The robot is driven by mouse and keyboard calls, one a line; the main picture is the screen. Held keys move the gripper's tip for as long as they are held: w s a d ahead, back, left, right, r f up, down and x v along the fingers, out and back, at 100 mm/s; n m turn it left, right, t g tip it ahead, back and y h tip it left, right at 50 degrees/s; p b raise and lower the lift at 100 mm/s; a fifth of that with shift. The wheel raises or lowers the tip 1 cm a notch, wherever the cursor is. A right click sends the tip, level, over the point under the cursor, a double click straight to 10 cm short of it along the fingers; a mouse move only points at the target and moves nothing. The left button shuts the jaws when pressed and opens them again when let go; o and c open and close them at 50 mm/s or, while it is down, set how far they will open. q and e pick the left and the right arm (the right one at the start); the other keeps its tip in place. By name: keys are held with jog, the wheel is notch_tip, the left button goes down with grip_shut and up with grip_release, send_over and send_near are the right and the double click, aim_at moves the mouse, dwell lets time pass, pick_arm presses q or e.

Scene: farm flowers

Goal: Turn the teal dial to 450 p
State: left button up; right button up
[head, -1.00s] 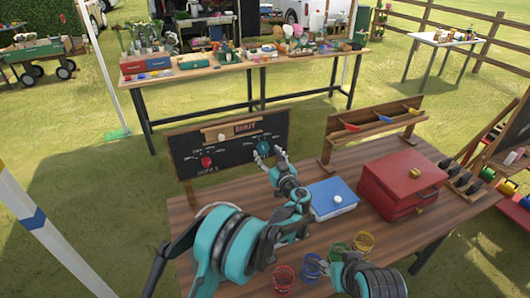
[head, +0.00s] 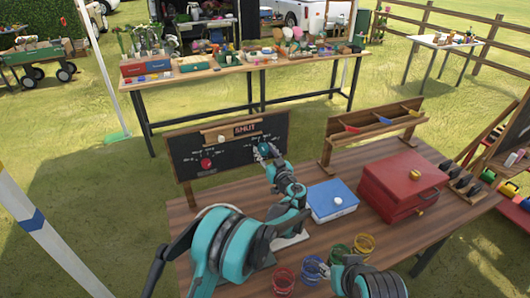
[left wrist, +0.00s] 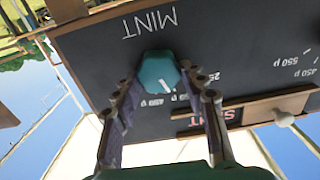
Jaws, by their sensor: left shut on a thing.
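The teal dial (head: 264,148) is on the right part of an upright chalkboard (head: 221,160). My left gripper (head: 266,153) is on it. In the left wrist view, which shows the board upside down, the two fingers (left wrist: 164,95) are shut on the sides of the teal dial (left wrist: 157,70). A white mark on the dial slants toward small price labels, one of which seems to read 450 p (left wrist: 153,102). The fingers partly hide the other labels. The word MINT (left wrist: 150,23) stands by the dial. My right gripper (head: 325,270) is low in the head view; its fingers are unclear.
A red knob (head: 206,163) is at the board's left, and a wooden slider with a white knob (head: 222,138) is at its top. A blue box (head: 332,200), a red chest (head: 400,184) and several colored glasses (head: 337,254) stand on the table (head: 190,215).

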pick_arm(q)
jog(key=m, duration=0.3)
jog(key=shift+m, duration=0.4)
jog(key=shift+w+d+m+b, duration=0.1)
jog(key=shift+m+b, duration=0.35)
jog(key=shift+m, duration=1.55)
jog(key=o, duration=1.1)
jog(key=shift+o, duration=0.2)
